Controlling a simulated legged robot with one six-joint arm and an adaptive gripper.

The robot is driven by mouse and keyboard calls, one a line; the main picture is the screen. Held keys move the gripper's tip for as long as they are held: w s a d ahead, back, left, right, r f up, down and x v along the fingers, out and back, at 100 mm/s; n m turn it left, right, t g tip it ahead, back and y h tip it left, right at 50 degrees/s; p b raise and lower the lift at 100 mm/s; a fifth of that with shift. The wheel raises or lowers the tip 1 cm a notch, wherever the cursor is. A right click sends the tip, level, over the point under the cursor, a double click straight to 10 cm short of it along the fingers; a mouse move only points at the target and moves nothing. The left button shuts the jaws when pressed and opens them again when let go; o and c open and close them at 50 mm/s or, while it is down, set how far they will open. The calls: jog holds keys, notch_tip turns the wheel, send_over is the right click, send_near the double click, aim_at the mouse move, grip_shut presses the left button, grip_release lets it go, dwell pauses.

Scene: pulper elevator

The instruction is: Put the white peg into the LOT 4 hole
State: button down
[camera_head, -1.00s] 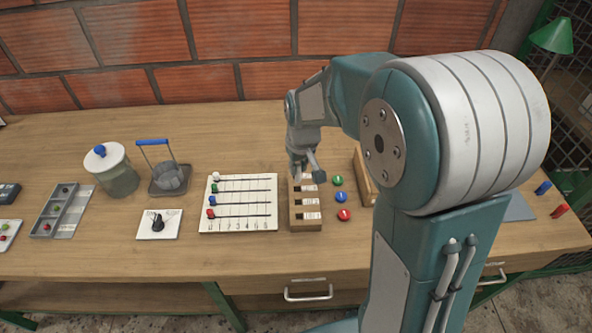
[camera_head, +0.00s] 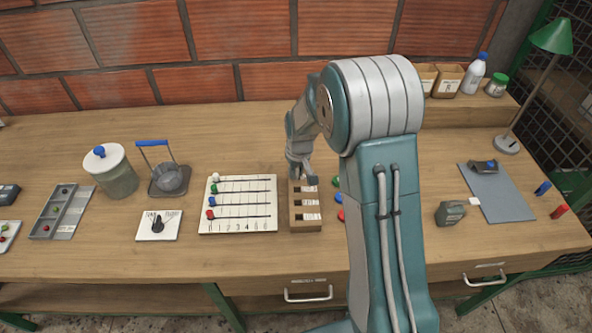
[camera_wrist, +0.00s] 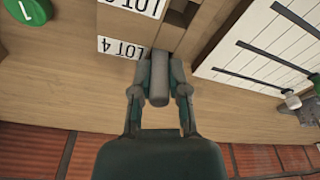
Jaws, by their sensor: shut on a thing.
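The wooden lot block (camera_head: 306,224) stands mid-table, with white labels beside dark square holes. In the wrist view the LOT 4 label (camera_wrist: 120,47) is at the block's end nearest my gripper. The peg is in line with the row of holes, beside the LOT 4 label. The LOT 4 hole is hidden behind the peg and fingers, so I cannot tell whether the peg's end is in it. In the head view my gripper (camera_head: 299,170) is at the block's far end.
A white slider board (camera_head: 238,226) stands close left of the block. Coloured discs, one green (camera_wrist: 27,11), lie on its other side, partly hidden by my arm. A brick wall (camera_head: 190,45) is behind the table. Bare wood lies behind the block.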

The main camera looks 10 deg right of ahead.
jog(key=shift+s+f, duration=0.15)
jog(key=shift+f, duration=0.4)
jog(key=c, duration=0.6)
grip_release()
jog(key=shift+c, duration=0.2)
jog(key=shift+f, duration=0.2)
jog(key=shift+r, duration=0.6)
notch_tip(320, 180, up, 12)
jog(key=s, duration=0.2)
jog(key=s+r+m+t, duration=0.1)
jog(key=s+r+t, duration=0.1)
jog(key=s+r, duration=0.95)
jog(key=s+r+m+t, duration=0.1)
jog(key=s, duration=1.4)
jog(key=shift+s+t, duration=0.15)
jog(key=shift+t, duration=0.25)
